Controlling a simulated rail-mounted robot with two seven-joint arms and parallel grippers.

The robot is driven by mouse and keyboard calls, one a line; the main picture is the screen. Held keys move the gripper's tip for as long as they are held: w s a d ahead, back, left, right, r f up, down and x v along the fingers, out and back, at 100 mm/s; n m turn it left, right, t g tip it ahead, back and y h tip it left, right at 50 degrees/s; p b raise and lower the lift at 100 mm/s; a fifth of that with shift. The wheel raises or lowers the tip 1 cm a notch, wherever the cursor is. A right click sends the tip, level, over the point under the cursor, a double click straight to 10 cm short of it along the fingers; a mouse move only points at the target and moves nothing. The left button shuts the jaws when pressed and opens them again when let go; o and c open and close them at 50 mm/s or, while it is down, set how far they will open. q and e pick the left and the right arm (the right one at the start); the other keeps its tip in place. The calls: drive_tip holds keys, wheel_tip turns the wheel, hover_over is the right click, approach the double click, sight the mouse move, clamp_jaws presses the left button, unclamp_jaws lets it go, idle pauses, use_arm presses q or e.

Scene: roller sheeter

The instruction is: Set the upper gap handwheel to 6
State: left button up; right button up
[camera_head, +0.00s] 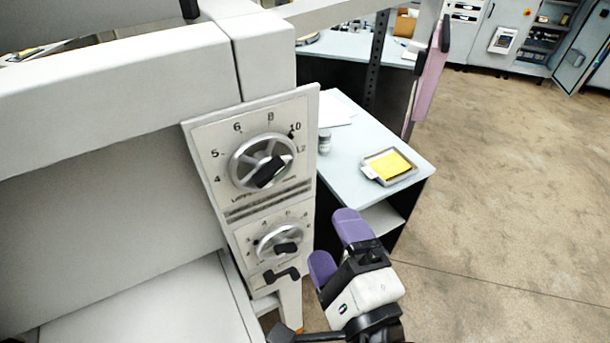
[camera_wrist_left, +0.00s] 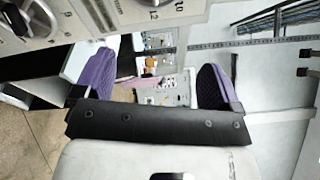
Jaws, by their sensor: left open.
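The upper gap handwheel (camera_head: 239,168) is a silver spoked wheel with a black grip on the upper dial of a white panel. Its scale runs from 4 past 6 to 12; a small dark mark shows on the rim side near 10. The lower handwheel (camera_head: 264,246) sits below it on the same panel. My left gripper (camera_head: 336,244), with purple fingers, is open and empty, right of the lower dial and below the upper one, apart from both. In the left wrist view the gripper (camera_wrist_left: 155,78) is open, and part of a handwheel (camera_wrist_left: 45,22) shows at top left. My right gripper is out of view.
A black crank handle (camera_head: 281,274) sticks out under the lower dial. A pale table (camera_head: 345,150) behind the panel bears a tray with a yellow item (camera_head: 389,166) and a small jar (camera_head: 324,141). Open floor (camera_head: 500,200) lies to the right.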

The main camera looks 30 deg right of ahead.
use_arm(q)
drive_tip(key=m+y, duration=0.3)
drive_tip(key=m, duration=0.4)
approach(272, 177)
drive_tip(key=shift+w, duration=4.4)
drive_tip(key=c, duration=0.9)
